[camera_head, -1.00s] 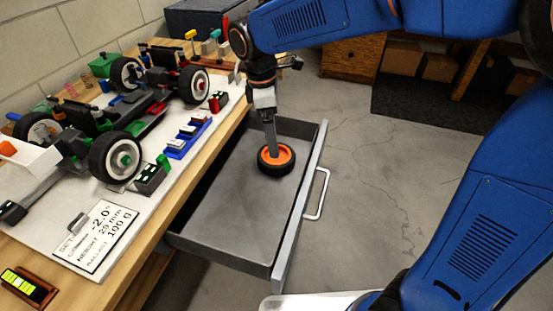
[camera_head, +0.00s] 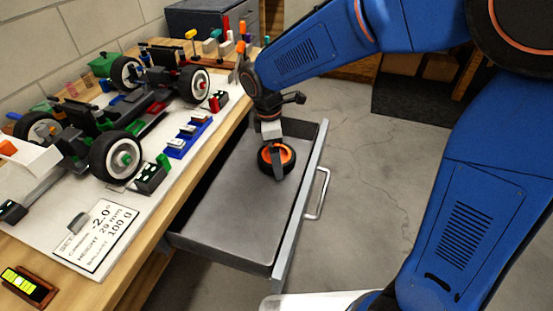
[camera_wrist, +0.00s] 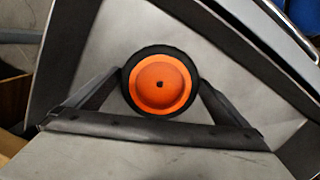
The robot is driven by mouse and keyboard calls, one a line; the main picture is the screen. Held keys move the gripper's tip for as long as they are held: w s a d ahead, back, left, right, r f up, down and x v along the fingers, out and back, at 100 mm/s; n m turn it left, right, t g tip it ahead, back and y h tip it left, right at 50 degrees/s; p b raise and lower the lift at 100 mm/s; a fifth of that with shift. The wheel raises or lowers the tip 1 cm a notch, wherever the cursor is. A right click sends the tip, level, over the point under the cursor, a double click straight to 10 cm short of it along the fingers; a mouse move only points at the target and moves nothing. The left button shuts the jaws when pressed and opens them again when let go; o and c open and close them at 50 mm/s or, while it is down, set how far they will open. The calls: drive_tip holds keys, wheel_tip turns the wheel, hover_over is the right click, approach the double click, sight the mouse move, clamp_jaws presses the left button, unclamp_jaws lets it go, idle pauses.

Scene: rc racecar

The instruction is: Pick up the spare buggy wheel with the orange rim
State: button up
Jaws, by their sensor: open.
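The spare buggy wheel (camera_head: 268,159) has a black tyre and an orange rim. It lies flat in the open grey drawer (camera_head: 225,232), toward the drawer's far end. In the wrist view the wheel (camera_wrist: 160,82) shows its orange face, with a small dark centre hole. My gripper (camera_head: 276,160) is down in the drawer at the wheel. In the wrist view my gripper (camera_wrist: 160,85) is open, with one finger on each side of the tyre. The fingertips are very close to the tyre; I cannot tell whether they touch it. In the head view my gripper partly covers the wheel.
The drawer's front wall with a handle (camera_head: 318,193) stands to the right. The workbench on the left holds a buggy chassis with mounted wheels (camera_head: 117,158), small coloured parts and a label card (camera_head: 97,236). The drawer's near part is empty. Concrete floor lies to the right.

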drive_tip(key=c, duration=0.9)
drive_tip(key=shift+r, duration=0.1)
